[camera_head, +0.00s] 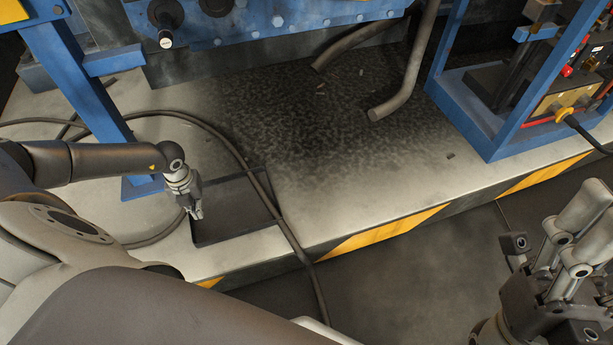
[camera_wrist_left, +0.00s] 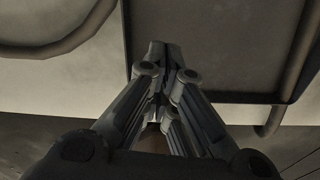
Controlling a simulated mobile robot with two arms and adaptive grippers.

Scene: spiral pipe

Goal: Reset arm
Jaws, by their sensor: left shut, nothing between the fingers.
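My left gripper (camera_head: 197,213) hangs over the left part of the platform in the head view. Its fingers are together and hold nothing. In the left wrist view the closed fingertips (camera_wrist_left: 165,48) show against a dark flat plate. That dark plate (camera_head: 235,215) lies on the platform just beside and below the gripper in the head view. I cannot tell whether the fingertips touch it. My right gripper (camera_head: 555,262) is at the bottom right, in front of the platform edge, partly cut off by the frame. Its finger opening is unclear.
A dark cable (camera_head: 245,163) loops over the platform (camera_head: 330,212) near my left gripper and over its striped edge. A blue post (camera_head: 80,75) stands at left. A bent pipe (camera_head: 405,95) and blue frame (camera_head: 490,140) stand to the right. The middle is mostly clear.

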